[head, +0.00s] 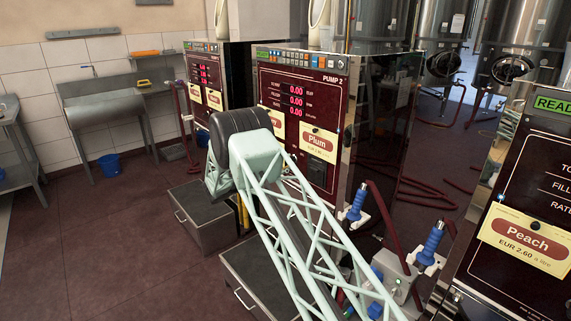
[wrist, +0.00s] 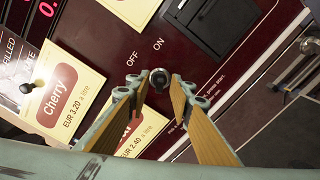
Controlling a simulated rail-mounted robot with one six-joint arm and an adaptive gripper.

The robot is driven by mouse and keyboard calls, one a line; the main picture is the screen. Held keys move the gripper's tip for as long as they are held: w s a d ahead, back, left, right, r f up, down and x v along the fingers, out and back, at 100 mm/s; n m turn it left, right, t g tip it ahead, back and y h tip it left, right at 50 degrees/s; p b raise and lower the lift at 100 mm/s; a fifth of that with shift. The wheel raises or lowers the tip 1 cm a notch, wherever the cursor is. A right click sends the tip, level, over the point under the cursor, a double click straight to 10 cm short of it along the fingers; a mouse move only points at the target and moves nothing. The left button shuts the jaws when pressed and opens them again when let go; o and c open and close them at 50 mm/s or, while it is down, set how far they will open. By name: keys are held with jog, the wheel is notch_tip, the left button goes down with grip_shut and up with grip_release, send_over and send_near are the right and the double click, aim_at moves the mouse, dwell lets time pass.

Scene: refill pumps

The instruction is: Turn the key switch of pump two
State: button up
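Pump two (head: 341,85) stands in the middle of the head view, with a dark red front, red digits and yellow price cards. The wrist view shows its panel tilted. The key switch (wrist: 158,77) is a small dark round part with a metal rim, beside the printed words OFF and ON. My gripper (wrist: 157,87) is open, with its two wood-coloured fingers apart. The fingertips lie on either side of the key switch in the picture; whether they touch it, I cannot tell. In the head view my arm hides the key switch and the gripper.
A Cherry card (wrist: 60,93) and a black recessed box (wrist: 206,22) are near the fingers. Blue-handled nozzles (head: 356,203) hang right of pump two. A Peach pump (head: 525,235) stands at the right edge.

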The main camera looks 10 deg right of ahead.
jog(key=v, duration=1.1)
jog(key=shift+s+a, duration=0.2)
jog(key=shift+a, duration=0.15)
jog(key=shift+r, duration=0.15)
jog(key=s+d+r+m+g+y, duration=0.2)
jog(key=s+d+r+m+g, duration=0.25)
jog(key=s+d+r, duration=0.95)
jog(key=s+d+r+m+g+y, duration=0.1)
jog(key=s+d+r+g+y, duration=0.15)
jog(key=s+r, duration=0.45)
jog(key=s+d+r+m+g+y, duration=0.1)
jog(key=s+d+r, duration=0.25)
jog(key=s, duration=0.85)
jog(key=s+a+r+m+y, duration=0.1)
jog(key=s+r+y, duration=0.15)
jog(key=s, duration=0.95)
jog(key=s+r+m+y, duration=0.2)
jog(key=s+y, duration=0.1)
jog(key=s, duration=1)
jog(key=s+a+f+m+t+y, duration=0.1)
jog(key=s+a, duration=0.3)
jog(key=s, duration=0.5)
jog(key=s+a+f+m+t+y, duration=0.1)
jog(key=s+a+t+y, duration=0.1)
jog(key=s, duration=0.8)
jog(key=shift+s+a+f+y, duration=0.15)
jog(key=shift+a+f+y, duration=0.2)
jog(key=shift+a+y, duration=0.6)
